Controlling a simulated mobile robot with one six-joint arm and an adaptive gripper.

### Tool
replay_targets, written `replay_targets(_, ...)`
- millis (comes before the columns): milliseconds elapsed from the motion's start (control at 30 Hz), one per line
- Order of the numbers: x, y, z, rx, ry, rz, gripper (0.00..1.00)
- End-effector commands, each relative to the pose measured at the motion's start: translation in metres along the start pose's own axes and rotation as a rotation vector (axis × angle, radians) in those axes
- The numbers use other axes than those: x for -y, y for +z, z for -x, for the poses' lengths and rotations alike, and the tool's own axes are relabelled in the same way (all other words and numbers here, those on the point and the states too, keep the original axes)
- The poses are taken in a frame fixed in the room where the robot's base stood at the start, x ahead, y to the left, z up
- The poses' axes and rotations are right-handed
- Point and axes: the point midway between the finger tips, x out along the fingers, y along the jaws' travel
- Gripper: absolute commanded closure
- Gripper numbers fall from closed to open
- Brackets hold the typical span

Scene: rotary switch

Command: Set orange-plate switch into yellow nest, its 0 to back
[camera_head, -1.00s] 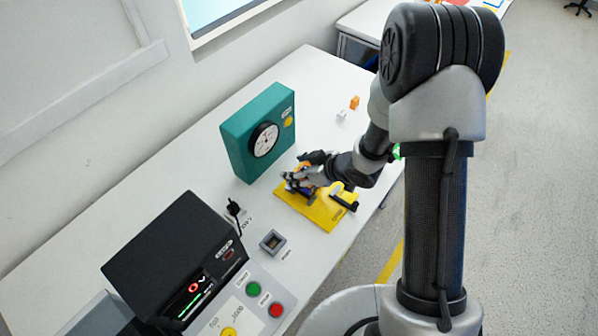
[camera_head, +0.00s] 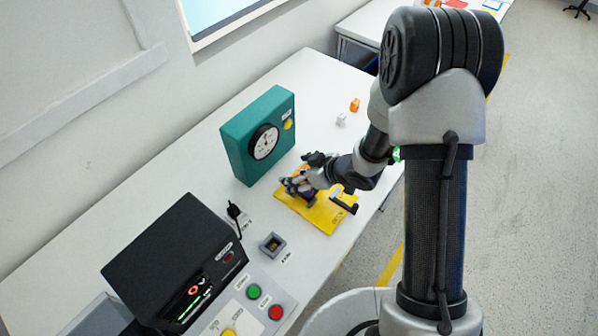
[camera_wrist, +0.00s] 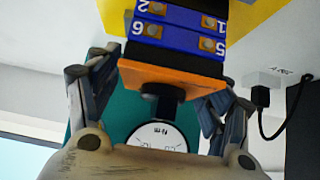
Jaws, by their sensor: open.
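The switch shows large in the wrist view, with an orange plate (camera_wrist: 172,75), a black knob (camera_wrist: 165,97) below it and a blue body (camera_wrist: 180,40) above it with numbered terminals 2, 1, 6 and 5. No 0 mark is readable. My gripper (camera_wrist: 152,80) is open, its fingers apart on either side of the plate and knob. In the head view my gripper (camera_head: 299,186) is low over the yellow nest (camera_head: 322,215), partly covering it and the switch. The yellow base also shows behind the blue body in the wrist view (camera_wrist: 255,14). I cannot tell whether the switch is seated.
A teal box with a dial (camera_head: 242,135) stands close behind the nest. A grey square socket (camera_head: 272,245), a black box (camera_head: 175,262) and a panel with green and red buttons (camera_head: 254,291) lie nearer. Small orange (camera_head: 354,105) and white (camera_head: 341,119) blocks stand beyond.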

Motion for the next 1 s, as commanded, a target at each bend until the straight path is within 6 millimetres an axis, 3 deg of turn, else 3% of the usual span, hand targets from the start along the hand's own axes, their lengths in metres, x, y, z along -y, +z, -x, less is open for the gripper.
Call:
replay_targets(167,-0.002,-0.003,0.024,0.0,0.004,-0.002,0.27)
replay_targets(400,-0.002,-0.004,0.077,-0.001,0.004,-0.002,0.27)
replay_targets(600,-0.001,-0.003,0.11,-0.001,0.003,-0.002,0.27)
replay_targets(867,-0.001,-0.002,0.122,0.0,0.001,0.0,0.27)
replay_targets(1000,-0.014,-0.007,0.131,0.026,0.059,0.008,0.27)
